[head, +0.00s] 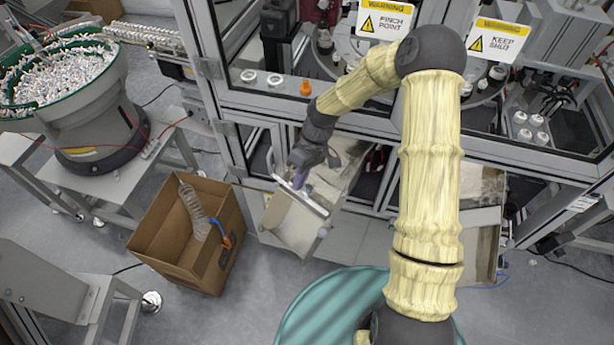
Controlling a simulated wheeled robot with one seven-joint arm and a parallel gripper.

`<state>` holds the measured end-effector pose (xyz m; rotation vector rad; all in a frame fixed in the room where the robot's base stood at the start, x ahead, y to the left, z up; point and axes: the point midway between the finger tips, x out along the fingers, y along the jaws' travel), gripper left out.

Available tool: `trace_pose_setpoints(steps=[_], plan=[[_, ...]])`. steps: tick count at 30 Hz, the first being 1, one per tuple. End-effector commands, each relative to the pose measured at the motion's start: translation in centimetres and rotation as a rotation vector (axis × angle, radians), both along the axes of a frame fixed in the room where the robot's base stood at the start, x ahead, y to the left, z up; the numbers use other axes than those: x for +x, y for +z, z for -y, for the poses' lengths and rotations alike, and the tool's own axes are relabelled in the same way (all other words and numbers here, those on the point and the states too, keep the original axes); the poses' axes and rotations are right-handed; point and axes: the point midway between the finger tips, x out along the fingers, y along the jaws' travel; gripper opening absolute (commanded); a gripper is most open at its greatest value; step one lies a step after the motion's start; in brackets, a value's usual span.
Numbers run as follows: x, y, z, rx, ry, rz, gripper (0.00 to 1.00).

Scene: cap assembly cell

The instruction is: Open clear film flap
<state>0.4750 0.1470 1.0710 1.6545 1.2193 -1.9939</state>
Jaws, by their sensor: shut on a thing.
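My gripper (299,180) reaches down from the left end of my arm, in front of the machine frame. It is shut at the edge of the clear film flap (301,196), at the mouth of a metal chute (292,226). The film is thin and hard to make out, and a pale strip runs along it. The fingertips are small and partly hidden by the dark wrist. A bluish-purple patch shows beside the fingers.
An open cardboard box (175,252) holding a coiled clear hose (192,208) stands left of the chute. A feeder bowl (75,85) of white parts stands upper left. A teal round top (325,310) is below the chute. Grey floor shows between them.

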Motion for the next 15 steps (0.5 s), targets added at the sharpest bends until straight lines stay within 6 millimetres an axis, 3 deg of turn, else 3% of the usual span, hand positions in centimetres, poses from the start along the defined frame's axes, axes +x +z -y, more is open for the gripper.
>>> trace_pose_setpoints(steps=[15], plan=[[0.03, 0.37, -0.20, 0.038, 0.007, -0.042, 0.00]])
